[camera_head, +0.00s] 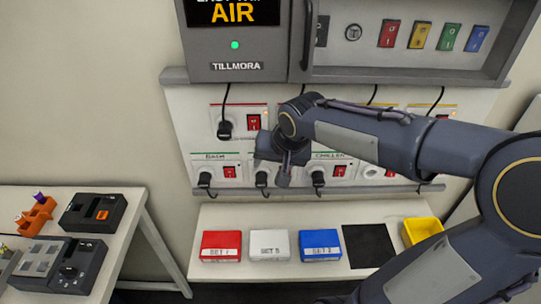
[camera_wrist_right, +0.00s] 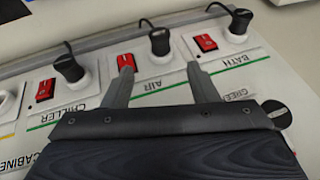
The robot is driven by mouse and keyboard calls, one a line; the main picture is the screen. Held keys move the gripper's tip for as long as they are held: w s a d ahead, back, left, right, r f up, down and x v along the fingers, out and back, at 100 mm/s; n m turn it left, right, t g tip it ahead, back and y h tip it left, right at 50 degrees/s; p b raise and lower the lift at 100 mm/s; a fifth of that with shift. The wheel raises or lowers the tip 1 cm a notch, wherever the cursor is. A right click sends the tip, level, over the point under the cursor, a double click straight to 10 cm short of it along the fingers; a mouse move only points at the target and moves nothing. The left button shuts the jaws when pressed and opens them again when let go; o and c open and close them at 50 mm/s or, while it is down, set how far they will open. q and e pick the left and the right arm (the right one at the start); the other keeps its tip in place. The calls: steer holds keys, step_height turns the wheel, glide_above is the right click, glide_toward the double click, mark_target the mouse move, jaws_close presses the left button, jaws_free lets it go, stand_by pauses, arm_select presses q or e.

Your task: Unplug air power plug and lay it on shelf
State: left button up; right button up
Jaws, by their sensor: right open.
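The air power plug (camera_wrist_right: 160,42) is black and sits in the white socket labelled AIR, its cord trailing off. It also shows in the head view (camera_head: 262,180), in the lower row of the wall panel. My right gripper (camera_wrist_right: 161,72) is open, its two fingers pointing toward this plug, one on each side of its line, and nothing is between them. In the head view my right gripper (camera_head: 273,170) partly covers the AIR socket. Whether a finger touches the plug cannot be told. A white shelf (camera_head: 215,268) lies below the panel. My left gripper is not in view.
The bath plug (camera_wrist_right: 239,21) and chiller plug (camera_wrist_right: 69,69) sit in neighbouring sockets, close to my fingers. Red switches stand beside them. A narrow grey ledge (camera_head: 300,191) runs under the sockets.

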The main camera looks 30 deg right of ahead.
mark_target(262, 183)
steer(key=x, duration=1)
steer(key=shift+w+f, duration=0.1)
steer(key=shift+f, duration=0.15)
steer(key=c, duration=1)
steer(key=shift+a+b, duration=0.1)
steer(key=shift+b, duration=0.2)
steer(key=shift+s+a+b, duration=0.2)
steer(key=shift+s+b, duration=0.1)
steer(key=shift+s, duration=0.15)
steer(key=shift+s+a, duration=0.1)
steer(key=shift+s, duration=0.05)
steer(key=shift+s+a+b, duration=0.25)
steer(key=shift+s+b, duration=0.05)
steer(key=shift+b, duration=0.1)
steer(key=shift+s+a, duration=0.1)
steer(key=shift+s, duration=0.15)
